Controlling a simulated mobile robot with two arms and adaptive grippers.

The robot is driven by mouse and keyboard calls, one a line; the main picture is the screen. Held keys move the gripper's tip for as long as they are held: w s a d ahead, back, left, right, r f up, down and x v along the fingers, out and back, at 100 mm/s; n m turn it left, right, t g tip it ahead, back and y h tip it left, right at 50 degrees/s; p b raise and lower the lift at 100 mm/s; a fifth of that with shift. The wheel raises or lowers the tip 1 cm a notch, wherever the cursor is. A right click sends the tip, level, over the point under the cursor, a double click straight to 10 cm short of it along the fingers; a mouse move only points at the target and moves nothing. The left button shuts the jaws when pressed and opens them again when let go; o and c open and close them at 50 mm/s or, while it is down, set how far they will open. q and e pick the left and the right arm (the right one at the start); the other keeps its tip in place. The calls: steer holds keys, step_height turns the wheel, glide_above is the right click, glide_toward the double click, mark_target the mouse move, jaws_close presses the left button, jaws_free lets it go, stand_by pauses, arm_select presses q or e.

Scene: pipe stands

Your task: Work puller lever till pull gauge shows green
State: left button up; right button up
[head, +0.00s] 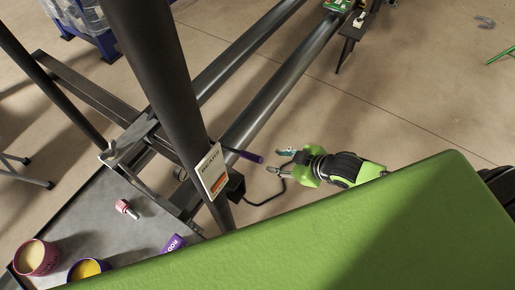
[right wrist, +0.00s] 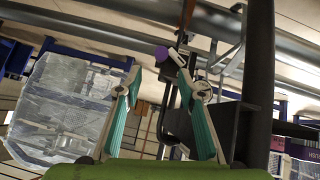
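The lever (head: 246,155) is a short bar with a purple grip, sticking out to the right from behind the dark upright post in the head view. My right gripper (head: 275,161) is just right of the grip's end, its fingers pointing left towards it. The fingers are spread and empty. In the right wrist view the purple end (right wrist: 161,53) shows between and beyond the two fingertips (right wrist: 158,65), apparently not touched. I cannot make out a gauge reading or any green mark on a gauge. My left gripper is not in view.
A white and orange tag (head: 212,172) hangs on the dark post (head: 165,80). Long pipes (head: 270,95) run behind. A grey tray (head: 85,215) at lower left holds two tubs (head: 36,257) and a pink-handled item (head: 126,208). A dark bent rod lies below the gripper.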

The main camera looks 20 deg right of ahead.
mark_target(254, 158)
steer(key=x, duration=1.2)
steer(key=shift+w+a, duration=0.15)
steer(key=shift+a, duration=0.05)
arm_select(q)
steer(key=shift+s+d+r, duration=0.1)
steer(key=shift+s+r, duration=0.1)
arm_select(e)
steer(key=shift+w+a+f, duration=0.25)
steer(key=shift+w+f, duration=0.15)
steer(key=shift+c, duration=0.4)
